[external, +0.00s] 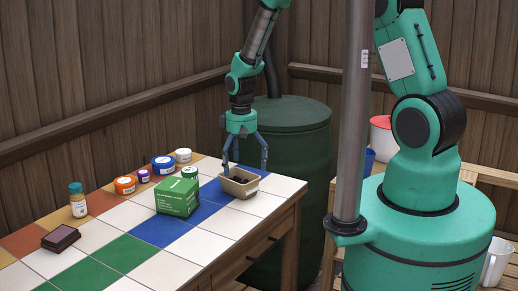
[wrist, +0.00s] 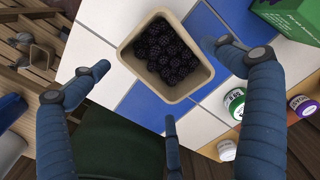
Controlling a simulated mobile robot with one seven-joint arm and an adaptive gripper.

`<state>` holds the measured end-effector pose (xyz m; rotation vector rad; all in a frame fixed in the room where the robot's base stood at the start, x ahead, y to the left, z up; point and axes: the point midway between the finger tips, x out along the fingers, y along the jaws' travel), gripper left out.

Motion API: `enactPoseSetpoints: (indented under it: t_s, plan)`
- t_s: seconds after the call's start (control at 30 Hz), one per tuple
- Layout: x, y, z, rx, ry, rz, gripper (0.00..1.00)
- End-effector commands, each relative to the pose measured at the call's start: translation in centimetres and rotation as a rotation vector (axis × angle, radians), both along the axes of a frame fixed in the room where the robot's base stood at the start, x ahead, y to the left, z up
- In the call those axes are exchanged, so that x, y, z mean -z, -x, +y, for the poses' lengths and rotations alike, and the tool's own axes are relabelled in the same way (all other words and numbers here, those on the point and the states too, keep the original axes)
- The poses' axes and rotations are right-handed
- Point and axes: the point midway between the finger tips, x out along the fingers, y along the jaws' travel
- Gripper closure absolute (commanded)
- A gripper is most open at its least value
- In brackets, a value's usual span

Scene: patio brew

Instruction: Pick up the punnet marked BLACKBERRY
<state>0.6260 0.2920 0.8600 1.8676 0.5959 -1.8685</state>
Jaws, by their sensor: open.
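A tan, square punnet (external: 240,188) stands at the right end of the tiled table in the external view. The wrist view shows the punnet (wrist: 187,93) from above, holding dark berries (wrist: 166,50) that look like blackberries; no marking on it can be read. My gripper (external: 245,168) points down just over the punnet with its fingers spread. In the wrist view my gripper (wrist: 158,72) has its blue fingers apart around the punnet's sides, and nothing is held between them.
A green box (external: 178,197) stands just left of the punnet, with a green-labelled jar (external: 189,173) behind it. Several jars, including a blue one (external: 163,164), line the back edge. A dark green barrel (external: 295,150) stands beyond the table.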

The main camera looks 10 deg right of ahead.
Motion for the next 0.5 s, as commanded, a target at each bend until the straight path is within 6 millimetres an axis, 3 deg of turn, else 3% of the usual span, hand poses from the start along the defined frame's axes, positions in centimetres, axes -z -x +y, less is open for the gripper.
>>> enactPoseSetpoints:
  t_s: [0.17,0.5]
  plan:
    - [0.6,0.0,0.0,0.000,0.001,0.001,0.00]
    - [4.3,0.1,-0.1,0.000,0.001,0.001,0.00]
